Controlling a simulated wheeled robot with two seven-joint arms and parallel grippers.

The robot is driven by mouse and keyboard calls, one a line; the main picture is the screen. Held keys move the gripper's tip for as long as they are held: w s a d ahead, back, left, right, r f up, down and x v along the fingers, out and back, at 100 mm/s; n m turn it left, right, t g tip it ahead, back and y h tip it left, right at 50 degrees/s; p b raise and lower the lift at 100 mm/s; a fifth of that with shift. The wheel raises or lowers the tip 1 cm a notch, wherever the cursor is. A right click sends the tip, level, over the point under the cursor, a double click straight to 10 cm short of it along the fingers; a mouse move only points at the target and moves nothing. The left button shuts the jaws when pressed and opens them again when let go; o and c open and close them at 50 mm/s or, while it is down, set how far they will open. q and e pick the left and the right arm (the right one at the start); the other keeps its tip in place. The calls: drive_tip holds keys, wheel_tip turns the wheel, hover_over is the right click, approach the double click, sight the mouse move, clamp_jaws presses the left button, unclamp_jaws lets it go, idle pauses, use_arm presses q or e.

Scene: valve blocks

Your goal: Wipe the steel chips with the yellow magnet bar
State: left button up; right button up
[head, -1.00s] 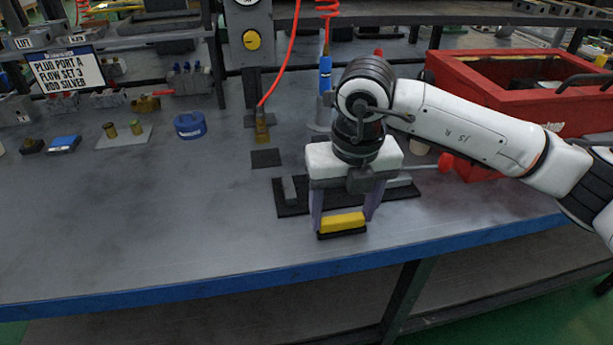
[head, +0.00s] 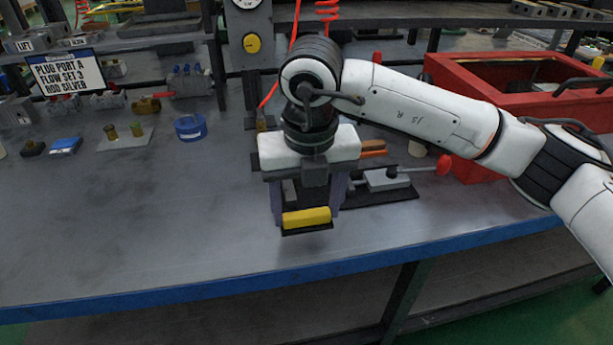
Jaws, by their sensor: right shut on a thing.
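The yellow magnet bar (head: 306,217) has a dark underside and is between the fingers of my right gripper (head: 307,212), which is shut on it. It is over the front part of the grey bench, slightly tilted; a small shadow lies below it, and I cannot tell how high it is. I cannot make out any steel chips on the bench top. My left gripper is not in view.
Behind the gripper lies a black mat (head: 380,195) with a grey block (head: 382,179) and a red-knobbed rod (head: 443,165). A red crate (head: 475,102) stands at the right. A blue ring-shaped part (head: 190,128) sits farther left. The bench's left front is clear.

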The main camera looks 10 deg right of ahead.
wheel_tip(320, 180, up, 2)
drive_tip(key=shift+p, duration=0.4)
wheel_tip(320, 180, up, 2)
drive_tip(key=shift+r+p, duration=0.1)
drive_tip(key=shift+p, duration=0.5)
drive_tip(key=shift+r, duration=0.3)
